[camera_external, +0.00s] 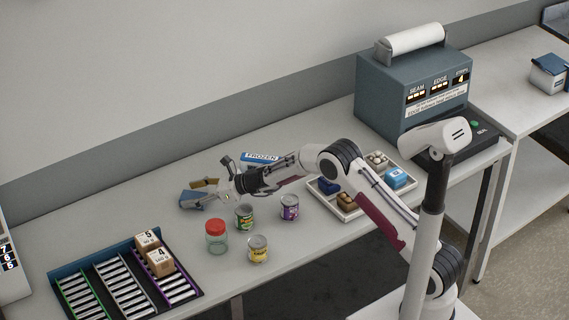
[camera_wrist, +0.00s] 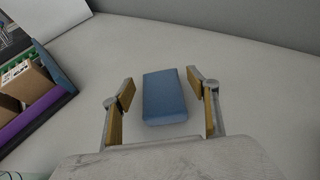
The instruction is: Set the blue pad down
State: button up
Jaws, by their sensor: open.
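The blue pad (camera_wrist: 165,98) lies between the two spread fingers of my gripper (camera_wrist: 161,92) in the wrist view, with a gap on each side. It appears to rest flat on the grey-white table. In the external view the pad (camera_external: 192,201) is at the far left end of my arm, beyond the cans, and my gripper (camera_external: 203,193) is low around it. My gripper is open, and its fingers do not touch the pad. The pad's underside is hidden.
A red-lidded jar (camera_external: 216,238) and several cans (camera_external: 258,249) stand in front of my gripper. A white-and-blue FROZEN box (camera_external: 262,158) lies behind my arm. A rack with small cartons (camera_external: 122,285) is at front left. A tray (camera_external: 345,213) sits right. Table left of the pad is clear.

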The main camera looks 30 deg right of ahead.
jog(key=shift+v, duration=6.05)
jog(key=shift+s+r+n, duration=0.25)
jog(key=shift+r+n, duration=0.05)
jog(key=shift+r, duration=0.15)
jog(key=s+d+r+n+g, duration=0.1)
jog(key=s+r+n+g, duration=0.1)
jog(key=s+r+n, duration=0.75)
jog(key=s+d+r+n+g, duration=0.25)
jog(key=s+r+n, duration=0.25)
jog(key=s, duration=0.9)
jog(key=s+d+n+h, duration=0.9)
jog(key=s+d+n, duration=0.3)
jog(key=s+d, duration=0.7)
jog(key=shift+s+d+f+t, duration=0.35)
jog(key=shift+s+d+f, duration=0.1)
jog(key=shift+s, duration=1.95)
